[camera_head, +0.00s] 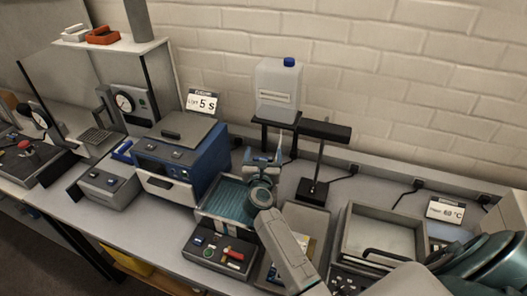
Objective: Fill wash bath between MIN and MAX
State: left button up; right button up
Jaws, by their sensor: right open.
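The wash bath (221,192) looks like an open, blue-green, ribbed basin in the middle of the bench. Its MIN and MAX marks and its liquid level cannot be made out. A dark control box (217,252) with small buttons and a red lever (237,253) sits at its front. A translucent bottle with a blue cap (278,88) stands on a raised black stand behind. My right gripper (263,157) is open over the bath's right side, below the bottle, with its fingers pointing away. It hides part of the bath and the stand. My left gripper is not in view.
A blue machine (184,155) stands left of the bath, with a "5 s" sign (203,102) behind it. A black lamp-like stand (318,160) rises behind right. A metal tray (382,236) and a "60 °C" sign (445,210) are at right.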

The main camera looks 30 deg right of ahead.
jog(key=shift+r, duration=0.1)
jog(key=shift+c, duration=0.4)
jog(key=shift+w, duration=0.1)
jog(key=c, duration=0.9)
jog(key=m+g+h+b, duration=0.1)
jog(key=h+b, duration=0.1)
jog(key=b, duration=0.1)
jog(key=d+m+g+h+b, duration=0.1)
jog(key=m+g+b, duration=0.1)
jog(key=b, duration=0.1)
jog(key=shift+h, duration=0.4)
jog(key=o, duration=1)
jog(key=shift+a, duration=0.1)
